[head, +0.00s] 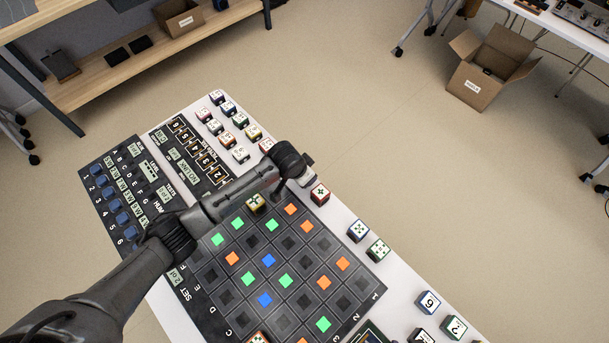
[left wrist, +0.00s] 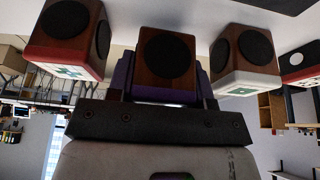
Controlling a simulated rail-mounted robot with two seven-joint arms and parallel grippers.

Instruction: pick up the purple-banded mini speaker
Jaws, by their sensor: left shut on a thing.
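The purple-banded mini speaker (left wrist: 166,50) has a wood-brown case, a round black cone and a purple band at its lower edge. In the left wrist view it sits between the two fingers of my left gripper (left wrist: 162,78), which is shut on it. In the head view my left gripper (head: 301,176) points down at the right edge of the dark board, and its wrist mostly hides what it holds. I cannot tell whether the speaker touches the table. My right gripper is in neither view.
A red-banded speaker (left wrist: 70,38) and a white-banded one (left wrist: 243,58) stand close on either side. In the head view a red-edged cube (head: 320,194) is just right of my gripper. More cubes line the white table edge (head: 340,212). The dark grid board (head: 207,273) lies left.

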